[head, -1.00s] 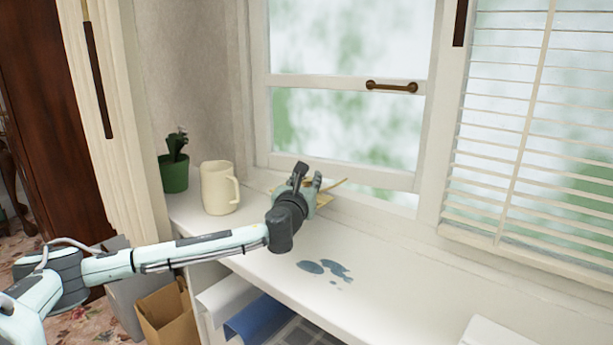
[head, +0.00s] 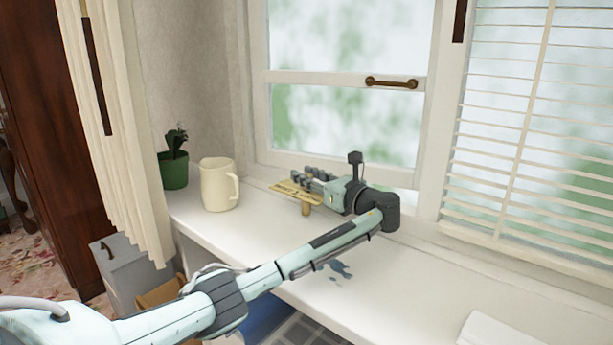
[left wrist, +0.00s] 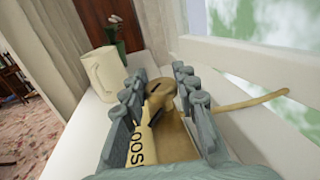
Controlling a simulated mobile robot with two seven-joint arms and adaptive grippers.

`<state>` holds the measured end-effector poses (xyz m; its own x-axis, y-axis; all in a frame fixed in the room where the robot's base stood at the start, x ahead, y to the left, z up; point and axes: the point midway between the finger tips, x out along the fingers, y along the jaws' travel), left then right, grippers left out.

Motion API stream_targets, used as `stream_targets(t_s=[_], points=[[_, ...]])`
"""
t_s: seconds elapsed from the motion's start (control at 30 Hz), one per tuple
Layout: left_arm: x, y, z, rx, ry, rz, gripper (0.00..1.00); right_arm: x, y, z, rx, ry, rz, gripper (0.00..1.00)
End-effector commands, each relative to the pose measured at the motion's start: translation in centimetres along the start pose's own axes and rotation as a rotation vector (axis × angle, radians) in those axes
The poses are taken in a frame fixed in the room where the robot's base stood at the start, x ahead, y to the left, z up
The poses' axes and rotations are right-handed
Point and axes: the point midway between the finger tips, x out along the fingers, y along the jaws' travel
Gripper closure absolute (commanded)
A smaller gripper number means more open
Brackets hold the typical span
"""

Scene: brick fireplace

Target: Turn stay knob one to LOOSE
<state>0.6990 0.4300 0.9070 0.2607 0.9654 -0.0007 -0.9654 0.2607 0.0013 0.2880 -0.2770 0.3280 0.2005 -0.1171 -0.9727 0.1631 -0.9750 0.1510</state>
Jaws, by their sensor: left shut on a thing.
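The stay knob (left wrist: 186,90) is a tan brass piece with a dark slot, seen in the left wrist view between my finger pads. A cream label plate (left wrist: 142,140) beside it shows letters reading "LOOSE", partly covered by a finger. In the head view the plate (head: 287,188) sits at the window sill, and a short brass post (head: 306,209) shows beneath it. My left gripper (head: 305,177) comes from the right and is shut on the knob, which its fingers hide in the head view. My right gripper is not in view.
A cream mug (head: 216,186) and a potted cactus (head: 174,168) stand left on the white sill. A thin brass rod (left wrist: 255,102) runs right from the knob along the window. A blue-grey spill (head: 338,270) lies on the sill under my arm.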

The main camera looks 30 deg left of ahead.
Motion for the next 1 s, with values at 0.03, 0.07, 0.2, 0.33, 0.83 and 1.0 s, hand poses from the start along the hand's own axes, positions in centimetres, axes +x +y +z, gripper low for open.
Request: stream_targets(t_s=[0.03, 0.07, 0.2, 0.33, 0.83, 1.0], points=[[-0.05, -0.15, 0.12, -0.002, 0.001, 0.030, 1.00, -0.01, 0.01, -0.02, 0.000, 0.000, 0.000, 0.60], [-0.05, -0.16, 0.11, -0.001, 0.000, 0.048, 1.00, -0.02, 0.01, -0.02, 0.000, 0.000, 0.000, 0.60], [0.05, -0.10, 0.16, -0.001, -0.001, 0.119, 1.00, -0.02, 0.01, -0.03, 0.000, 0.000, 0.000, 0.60], [0.08, -0.05, 0.14, -0.002, 0.000, 0.163, 1.00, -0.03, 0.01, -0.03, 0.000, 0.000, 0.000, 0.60], [0.19, -0.01, 0.23, -0.004, -0.003, 0.201, 1.00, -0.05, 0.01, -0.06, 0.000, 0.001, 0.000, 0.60], [0.21, 0.00, 0.24, -0.004, -0.003, 0.200, 0.64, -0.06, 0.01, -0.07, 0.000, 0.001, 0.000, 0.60]])
